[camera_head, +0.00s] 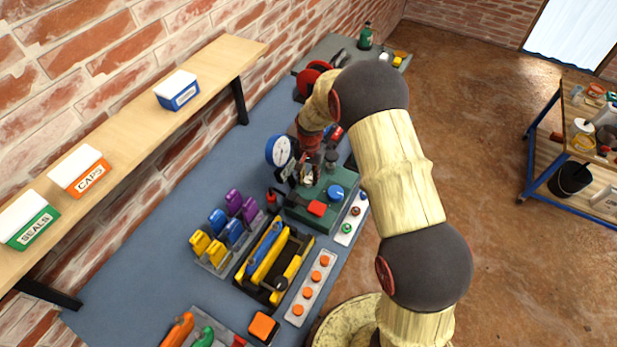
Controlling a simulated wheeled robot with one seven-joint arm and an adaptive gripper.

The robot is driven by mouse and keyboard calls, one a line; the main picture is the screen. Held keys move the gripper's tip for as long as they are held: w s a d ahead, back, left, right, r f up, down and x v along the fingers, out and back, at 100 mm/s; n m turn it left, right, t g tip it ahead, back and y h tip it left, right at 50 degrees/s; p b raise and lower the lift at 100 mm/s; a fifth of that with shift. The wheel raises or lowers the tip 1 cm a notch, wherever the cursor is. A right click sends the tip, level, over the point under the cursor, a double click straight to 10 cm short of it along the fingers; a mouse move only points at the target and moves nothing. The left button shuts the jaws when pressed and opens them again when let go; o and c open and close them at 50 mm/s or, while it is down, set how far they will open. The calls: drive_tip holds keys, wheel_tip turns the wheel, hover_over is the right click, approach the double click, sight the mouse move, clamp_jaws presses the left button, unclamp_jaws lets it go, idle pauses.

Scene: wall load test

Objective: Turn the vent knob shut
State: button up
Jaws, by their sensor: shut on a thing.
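A green test rig (345,179) stands on the blue-grey bench, with a round white-faced gauge (279,151) at its left rear. My gripper (305,178) points down at the rig, between the gauge and the blue knob. It is shut on a small part there, which I take to be the vent knob; fingers and wrist mostly hide it. The knob's turn angle cannot be made out.
Yellow, blue and purple clips (221,228) stand in a rack left of the rig. A yellow-and-black tool tray (298,264) and a strip of orange buttons (308,287) lie in front. A wooden shelf (130,125) with labelled boxes runs along the brick wall.

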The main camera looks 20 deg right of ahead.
sight(309, 180)
idle(0.4)
drive_tip(key=o, duration=0.9)
wheel_tip(309, 180, up, 12)
idle(0.6)
